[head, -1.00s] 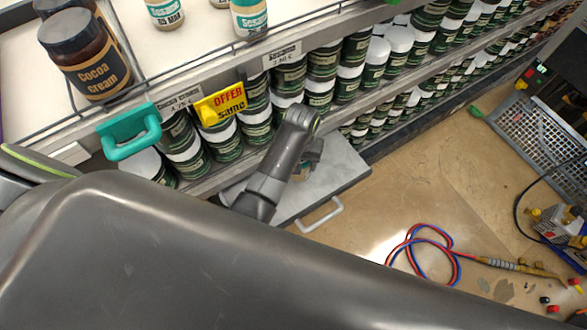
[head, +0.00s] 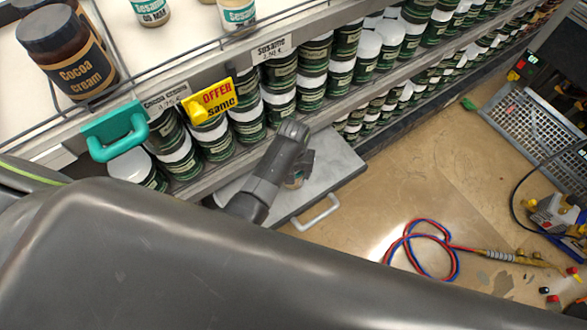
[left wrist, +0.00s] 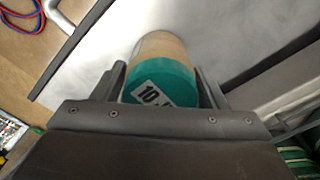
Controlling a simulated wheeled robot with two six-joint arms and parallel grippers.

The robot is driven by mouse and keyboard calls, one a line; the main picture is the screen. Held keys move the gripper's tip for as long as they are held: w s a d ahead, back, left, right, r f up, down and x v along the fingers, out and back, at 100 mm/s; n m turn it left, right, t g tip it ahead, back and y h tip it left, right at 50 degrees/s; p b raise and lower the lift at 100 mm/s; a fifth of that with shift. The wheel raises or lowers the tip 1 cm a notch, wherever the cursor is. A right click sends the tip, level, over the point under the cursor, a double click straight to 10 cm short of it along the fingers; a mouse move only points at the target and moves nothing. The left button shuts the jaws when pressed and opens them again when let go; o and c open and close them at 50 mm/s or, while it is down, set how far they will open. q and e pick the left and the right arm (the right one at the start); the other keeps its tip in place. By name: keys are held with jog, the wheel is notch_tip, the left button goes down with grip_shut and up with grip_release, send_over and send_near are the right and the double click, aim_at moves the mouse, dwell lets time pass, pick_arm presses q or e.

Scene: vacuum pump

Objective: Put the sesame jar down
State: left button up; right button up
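The sesame jar (left wrist: 162,75) has a tan body and a teal lid marked "10". In the left wrist view it sits between the two fingers of my left gripper (left wrist: 160,72), which look closed around it, though the contact itself is hard to make out. In the head view my left gripper (head: 304,165) is over the grey metal platform (head: 337,172) below the shelves, with a small part of the jar (head: 294,181) showing under it. I cannot tell whether the jar's base touches the platform. My right gripper is out of view.
Shelves of dark green jars (head: 245,122) stand close behind the gripper, with a yellow offer tag (head: 212,101) and a teal handle (head: 118,138). The platform has a light handle (head: 316,214). A red and blue hose (head: 425,223) lies on the floor to the right.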

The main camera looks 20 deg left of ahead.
pick_arm(q)
jog(key=shift+o, duration=1.4)
jog(key=shift+r, duration=0.15)
jog(key=shift+r, duration=0.35)
notch_tip(320, 180, up, 11)
jog(key=p, duration=0.2)
jog(key=shift+r+p, duration=0.2)
jog(key=shift+p, duration=0.15)
